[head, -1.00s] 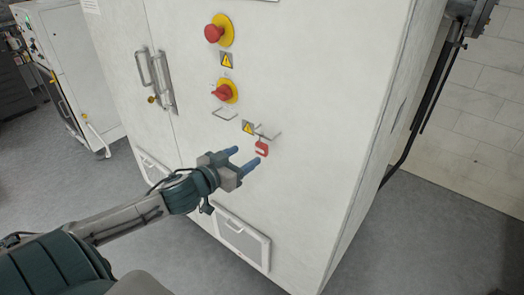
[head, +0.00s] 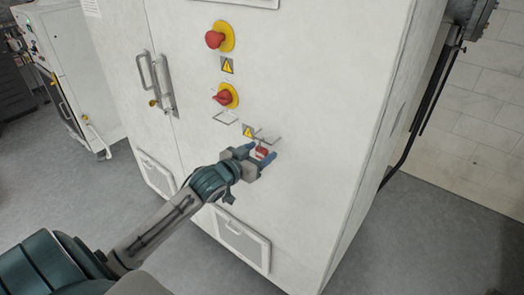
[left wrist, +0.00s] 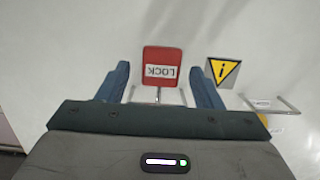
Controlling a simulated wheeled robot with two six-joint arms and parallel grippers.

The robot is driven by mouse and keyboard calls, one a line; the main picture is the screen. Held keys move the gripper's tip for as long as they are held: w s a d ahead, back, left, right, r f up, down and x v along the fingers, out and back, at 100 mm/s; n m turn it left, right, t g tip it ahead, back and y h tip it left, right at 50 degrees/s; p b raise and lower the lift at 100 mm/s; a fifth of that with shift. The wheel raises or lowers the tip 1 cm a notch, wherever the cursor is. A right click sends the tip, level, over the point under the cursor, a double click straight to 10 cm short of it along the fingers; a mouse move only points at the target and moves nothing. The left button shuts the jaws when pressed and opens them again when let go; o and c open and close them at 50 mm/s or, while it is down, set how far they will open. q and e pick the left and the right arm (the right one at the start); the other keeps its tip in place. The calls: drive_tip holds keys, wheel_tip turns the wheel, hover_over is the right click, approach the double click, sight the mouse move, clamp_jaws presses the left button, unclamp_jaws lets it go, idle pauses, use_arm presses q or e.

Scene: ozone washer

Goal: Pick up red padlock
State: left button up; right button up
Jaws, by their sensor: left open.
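The red padlock (head: 262,152) hangs on a thin metal bracket (head: 266,139) on the front of the white cabinet. In the left wrist view the padlock (left wrist: 162,58) shows its "LOCK" label upside down. My left gripper (head: 257,154) is open in front of the cabinet, with one blue finger on each side of the padlock. In the left wrist view the padlock appears between the fingers with a gap on both sides. I cannot tell how deep it sits between them. My right gripper is out of view.
The white cabinet (head: 310,100) fills the middle. Above the padlock are a yellow warning sign (head: 248,131), a red rotary switch (head: 224,97) on yellow and a red button (head: 215,39). Door handles (head: 157,80) stand out to the left. Grey floor (head: 420,240) is clear at right.

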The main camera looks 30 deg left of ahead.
use_arm(q)
drive_tip(key=shift+c, duration=0.2)
drive_tip(key=c, duration=1.1)
drive_tip(key=shift+o, duration=0.2)
drive_tip(key=shift+r, duration=0.1)
